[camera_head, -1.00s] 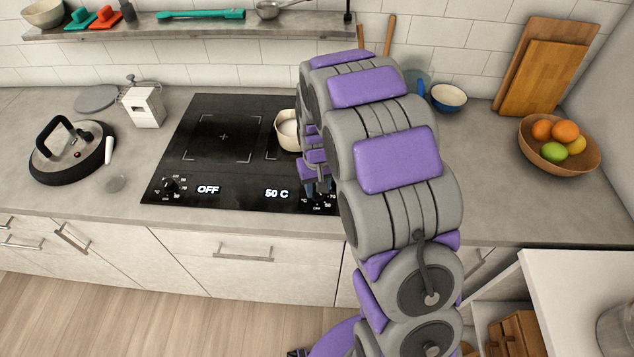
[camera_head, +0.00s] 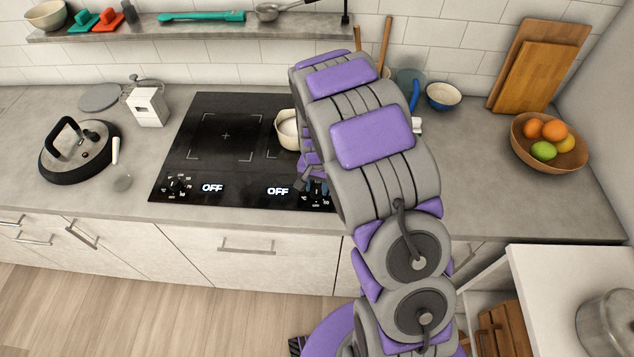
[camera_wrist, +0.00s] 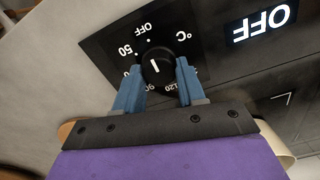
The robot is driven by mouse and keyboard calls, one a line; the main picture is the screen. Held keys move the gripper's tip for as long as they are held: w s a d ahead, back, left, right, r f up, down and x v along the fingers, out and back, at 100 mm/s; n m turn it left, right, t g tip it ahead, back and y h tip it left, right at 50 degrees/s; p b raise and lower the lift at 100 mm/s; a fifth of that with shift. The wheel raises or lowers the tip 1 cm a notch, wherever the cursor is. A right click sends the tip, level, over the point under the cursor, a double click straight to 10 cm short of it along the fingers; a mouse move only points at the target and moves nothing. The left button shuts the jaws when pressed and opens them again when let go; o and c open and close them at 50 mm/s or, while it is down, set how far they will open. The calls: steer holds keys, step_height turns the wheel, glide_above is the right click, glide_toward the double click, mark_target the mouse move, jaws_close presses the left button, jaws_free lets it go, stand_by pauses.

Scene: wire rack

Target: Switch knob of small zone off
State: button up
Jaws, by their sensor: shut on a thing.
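The black hob (camera_head: 215,150) is set in the grey counter. Its left knob (camera_head: 176,186) stands beside a display that reads OFF. The right knob (camera_head: 318,188) is partly hidden by my gripper; the display next to it (camera_head: 278,191) also reads OFF. In the wrist view my gripper (camera_wrist: 158,85) has its blue fingers shut on either side of the black knob (camera_wrist: 158,66), whose white mark is visible. An OFF label and a 50 label show on the dial around it.
A cream pot (camera_head: 287,130) stands on the hob behind my arm. A round black-rimmed lid (camera_head: 78,160) and a white box (camera_head: 148,107) are on the counter at left. A fruit bowl (camera_head: 549,145) and cutting boards (camera_head: 540,68) are at right.

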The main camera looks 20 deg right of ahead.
mark_target(317, 188)
stand_by(0.4)
steer(key=o, duration=1.1)
steer(key=shift+c, duration=0.2)
step_height(317, 188, up, 17)
steer(key=p, duration=0.2)
steer(key=shift+r, duration=0.2)
steer(key=shift+a, duration=0.1)
steer(key=s+r+n+g, duration=0.1)
steer(key=s+r+n, duration=0.2)
steer(key=s, duration=1.4)
steer(key=s+r+n+b, duration=0.1)
steer(key=s+r+n, duration=0.2)
steer(key=s, duration=1.4)
steer(key=shift+s+r+g, duration=0.25)
steer(key=shift+r+g, duration=0.15)
steer(key=shift+r, duration=0.05)
